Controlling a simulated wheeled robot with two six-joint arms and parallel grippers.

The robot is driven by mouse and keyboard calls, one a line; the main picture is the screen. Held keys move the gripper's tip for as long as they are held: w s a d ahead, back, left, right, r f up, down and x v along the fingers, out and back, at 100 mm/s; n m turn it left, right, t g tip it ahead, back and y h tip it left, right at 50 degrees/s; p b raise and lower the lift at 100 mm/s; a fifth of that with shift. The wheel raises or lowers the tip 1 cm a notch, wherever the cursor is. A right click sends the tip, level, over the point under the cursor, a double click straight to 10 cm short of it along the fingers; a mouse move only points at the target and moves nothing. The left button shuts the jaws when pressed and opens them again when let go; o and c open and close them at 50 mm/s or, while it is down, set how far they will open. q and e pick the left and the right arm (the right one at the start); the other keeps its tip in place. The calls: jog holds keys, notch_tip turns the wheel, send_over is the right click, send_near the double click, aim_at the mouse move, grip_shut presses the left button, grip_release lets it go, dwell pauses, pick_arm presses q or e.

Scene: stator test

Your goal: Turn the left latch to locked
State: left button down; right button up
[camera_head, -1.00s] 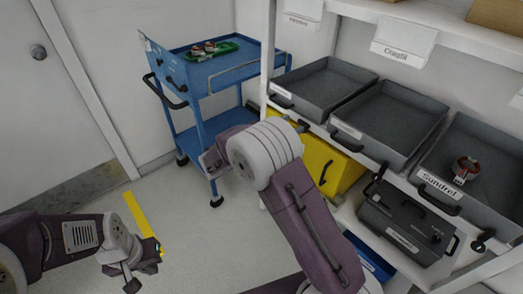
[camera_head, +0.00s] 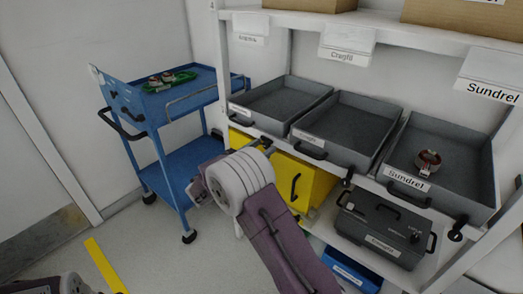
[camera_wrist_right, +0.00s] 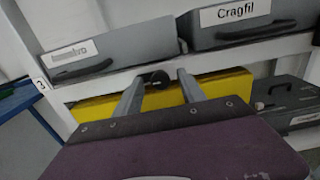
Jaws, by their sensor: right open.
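A black knob-like latch (camera_wrist_right: 158,78) sits on the white shelf edge below the gap between the left and Cragfil bins. In the right wrist view it lies between the two finger ends of my open right gripper (camera_wrist_right: 156,82). I cannot tell whether the fingers touch it or which way it is turned. In the head view my right wrist (camera_head: 240,182) is in front of the shelf and hides most of the gripper. Two more black latches (camera_head: 346,184) and (camera_head: 456,235) show farther right along the edge.
Grey bins (camera_head: 345,128) stand on the shelf above the latches. A yellow box (camera_head: 312,183) and a dark grey case (camera_head: 385,228) sit below. A blue cart (camera_head: 180,155) stands left of the shelf. The floor in front of the cart is mostly clear.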

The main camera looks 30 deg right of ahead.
grip_shut()
jog(key=shift+m, duration=0.3)
jog(key=m+b, duration=0.2)
jog(key=m, duration=0.1)
jog(key=m+b, duration=0.1)
jog(key=shift+s+f+b, duration=0.1)
jog(key=shift+f+b, duration=0.15)
jog(key=shift+b, duration=0.1)
jog(key=m+b, duration=0.5)
jog(key=b, duration=0.1)
jog(key=m+b, duration=0.6)
jog(key=shift+f+m+b, duration=0.2)
jog(key=shift+m+b, duration=0.1)
jog(key=shift+r+m+b, duration=0.2)
jog(key=shift+m+b, duration=0.8)
jog(key=shift+b, duration=0.05)
